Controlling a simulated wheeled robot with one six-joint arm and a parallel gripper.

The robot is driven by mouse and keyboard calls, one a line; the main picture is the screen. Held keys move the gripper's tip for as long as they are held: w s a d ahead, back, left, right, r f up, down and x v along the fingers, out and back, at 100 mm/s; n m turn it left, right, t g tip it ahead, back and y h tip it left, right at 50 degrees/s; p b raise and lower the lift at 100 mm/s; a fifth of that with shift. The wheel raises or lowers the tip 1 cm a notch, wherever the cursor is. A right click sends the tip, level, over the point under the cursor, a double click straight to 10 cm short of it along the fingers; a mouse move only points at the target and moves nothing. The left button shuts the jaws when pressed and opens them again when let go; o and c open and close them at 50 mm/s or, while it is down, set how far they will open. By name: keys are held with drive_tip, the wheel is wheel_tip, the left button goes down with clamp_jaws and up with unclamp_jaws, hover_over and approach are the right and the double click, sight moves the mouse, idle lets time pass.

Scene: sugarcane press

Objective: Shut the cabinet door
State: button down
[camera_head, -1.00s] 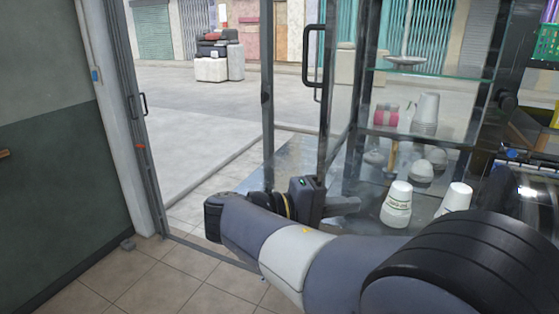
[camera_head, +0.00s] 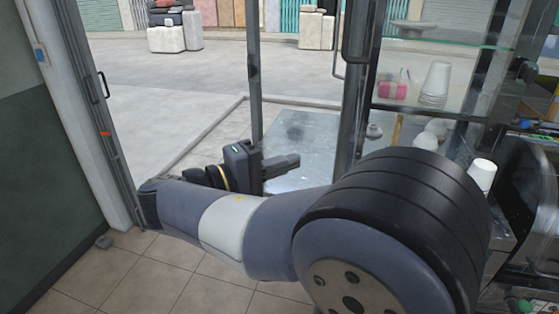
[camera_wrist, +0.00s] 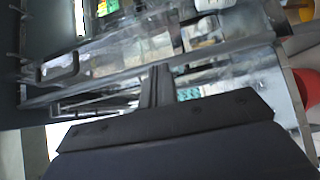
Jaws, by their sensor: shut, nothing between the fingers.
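The cabinet (camera_head: 470,42) is a glass case with glass shelves at the right of the head view. Its door (camera_head: 362,95) shows as a dark upright frame with a looped handle (camera_head: 341,45), seen nearly edge-on, so how far it stands open is hard to tell. My gripper (camera_head: 296,160) is shut and empty, low and to the left of the door frame in the picture. In the wrist view my gripper's fingers (camera_wrist: 160,72) are together in front of a long frame bar, with a looped handle (camera_wrist: 58,68) to the left. Contact with the door cannot be told.
Cups (camera_head: 436,84) and a pink item (camera_head: 392,90) stand on the cabinet shelves. Another white cup (camera_head: 481,174) is near the machine at the right. A dark post (camera_head: 254,90) stands behind my gripper.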

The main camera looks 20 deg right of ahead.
drive_tip(key=d+p, duration=0.2)
drive_tip(key=d, duration=0.8)
drive_tip(key=shift+s, duration=0.4)
